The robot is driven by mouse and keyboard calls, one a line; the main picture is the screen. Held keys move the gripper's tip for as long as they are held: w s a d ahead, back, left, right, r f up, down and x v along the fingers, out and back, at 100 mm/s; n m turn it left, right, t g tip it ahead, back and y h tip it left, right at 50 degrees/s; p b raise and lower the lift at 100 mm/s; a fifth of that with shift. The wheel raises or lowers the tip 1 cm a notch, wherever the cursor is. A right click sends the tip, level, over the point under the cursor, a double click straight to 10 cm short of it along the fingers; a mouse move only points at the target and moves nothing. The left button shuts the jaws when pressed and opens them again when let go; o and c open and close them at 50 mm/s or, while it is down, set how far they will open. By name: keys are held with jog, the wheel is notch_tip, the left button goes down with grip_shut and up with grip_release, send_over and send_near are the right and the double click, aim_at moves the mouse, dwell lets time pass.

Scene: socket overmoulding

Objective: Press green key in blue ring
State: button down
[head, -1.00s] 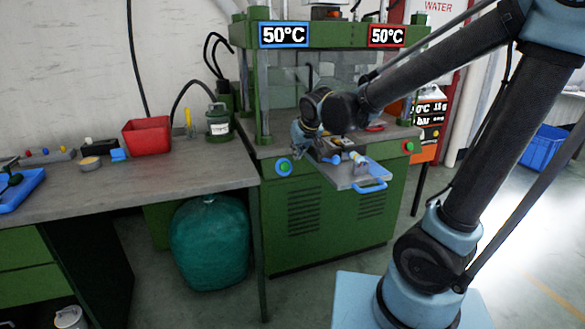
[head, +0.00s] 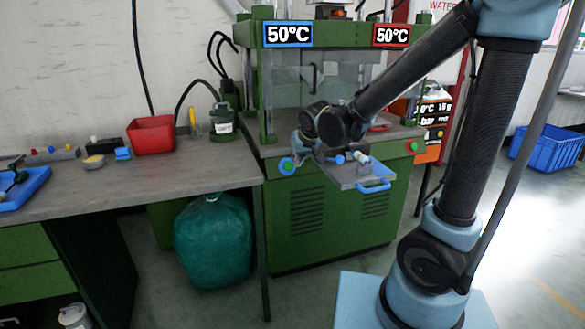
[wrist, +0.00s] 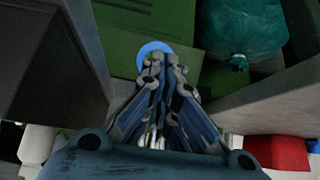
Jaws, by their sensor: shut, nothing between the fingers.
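The blue ring (head: 281,167) with the green key (head: 287,168) in it is on the green press front, left of the pulled-out tray. My gripper (head: 299,166) is close to the ring on its right side in the head view. In the wrist view my gripper (wrist: 163,56) is shut and empty, its fingertips overlapping the lower part of the blue ring (wrist: 145,51). The green key is hidden behind the fingers there. I cannot tell whether the fingertips touch it.
The tray with a blue handle (head: 374,186) sticks out right of my gripper. A second green key in a red ring (head: 412,146) is farther right. The workbench (head: 120,188) stands at left, with a teal bag (head: 213,245) below its end.

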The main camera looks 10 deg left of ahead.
aim_at(290, 170)
jog(key=shift+w+r+x, duration=0.1)
jog(key=shift+x, duration=1.25)
jog(key=shift+w+r+x, duration=0.1)
jog(key=shift+w+x, duration=0.05)
jog(key=shift+x, duration=1.2)
jog(key=shift+w+r+x, duration=0.1)
jog(key=shift+x, duration=1.25)
jog(key=shift+a, duration=0.2)
